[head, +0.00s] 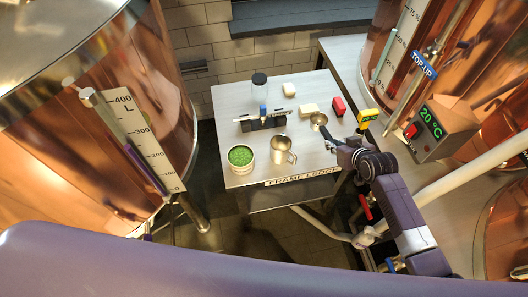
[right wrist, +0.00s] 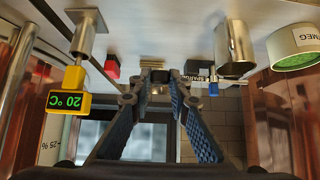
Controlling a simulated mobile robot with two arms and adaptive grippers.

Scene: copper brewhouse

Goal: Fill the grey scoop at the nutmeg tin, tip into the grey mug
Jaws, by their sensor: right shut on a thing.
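The nutmeg tin (head: 241,157), a round pale tin with green contents, stands at the table's front left; it also shows in the right wrist view (right wrist: 295,50). The grey mug (head: 281,148), metallic with a handle, stands upright just right of it; it also shows in the right wrist view (right wrist: 235,45). My right gripper (head: 331,143) is shut on the handle of the grey scoop (head: 319,119), right of the mug. The scoop's bowl is beyond the fingertips; I cannot tell whether it holds anything. My left gripper is out of view.
Pale blocks (head: 308,110), a red block (head: 338,106) and a yellow thermometer (head: 369,115) stand toward the right. Copper vessels (head: 75,140) flank the table (head: 235,100).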

